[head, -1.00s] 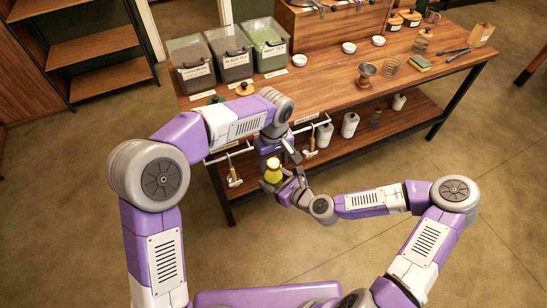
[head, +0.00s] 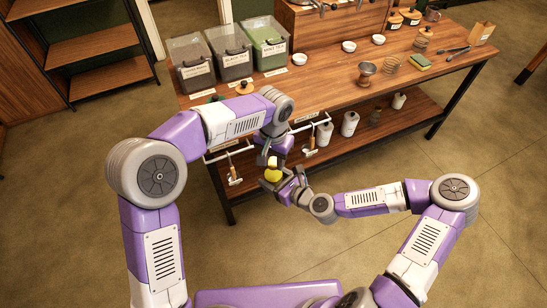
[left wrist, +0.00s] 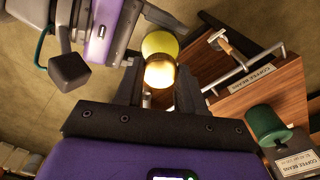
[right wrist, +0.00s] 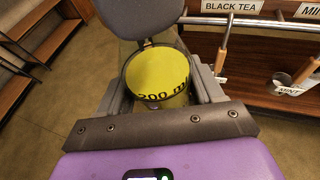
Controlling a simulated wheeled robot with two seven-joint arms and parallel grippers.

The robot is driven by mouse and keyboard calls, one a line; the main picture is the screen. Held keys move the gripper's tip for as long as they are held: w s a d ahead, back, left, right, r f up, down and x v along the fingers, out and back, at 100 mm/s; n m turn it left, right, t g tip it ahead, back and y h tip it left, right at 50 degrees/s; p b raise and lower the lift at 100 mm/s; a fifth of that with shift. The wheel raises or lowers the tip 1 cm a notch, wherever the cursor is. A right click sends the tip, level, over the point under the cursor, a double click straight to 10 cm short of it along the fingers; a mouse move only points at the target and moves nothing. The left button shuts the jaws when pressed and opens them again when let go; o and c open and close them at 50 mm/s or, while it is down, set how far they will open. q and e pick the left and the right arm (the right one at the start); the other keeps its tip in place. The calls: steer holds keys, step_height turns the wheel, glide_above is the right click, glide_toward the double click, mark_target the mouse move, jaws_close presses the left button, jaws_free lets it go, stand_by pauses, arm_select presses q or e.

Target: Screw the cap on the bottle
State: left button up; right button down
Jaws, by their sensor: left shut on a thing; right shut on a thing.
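The yellow bottle (head: 273,175) is held in front of the table's front edge, in the air. It fills the middle of the right wrist view (right wrist: 158,72), where "200 ml" shows on it. My right gripper (head: 276,181) is shut on the bottle from the side. The shiny gold cap (left wrist: 160,74) is between the fingers of my left gripper (head: 274,160), which is shut on it. In the left wrist view the yellow bottle (left wrist: 160,43) shows just beyond the cap. The head view shows the cap at the bottle's top. I cannot tell whether it is threaded on.
The wooden table (head: 318,97) stands just beyond the grippers. Labelled bins (head: 231,52), white bowls (head: 349,46) and a metal cup (head: 367,70) stand on it. Hanging scoops (head: 233,168) and white bottles (head: 350,124) are close below its top. The floor to the right is clear.

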arm_select(q)
steer(key=m, duration=0.7)
steer(key=o, duration=1.2)
steer(key=shift+c, duration=0.2)
steer(key=shift+r, duration=2.25)
steer(key=shift+c, duration=0.3)
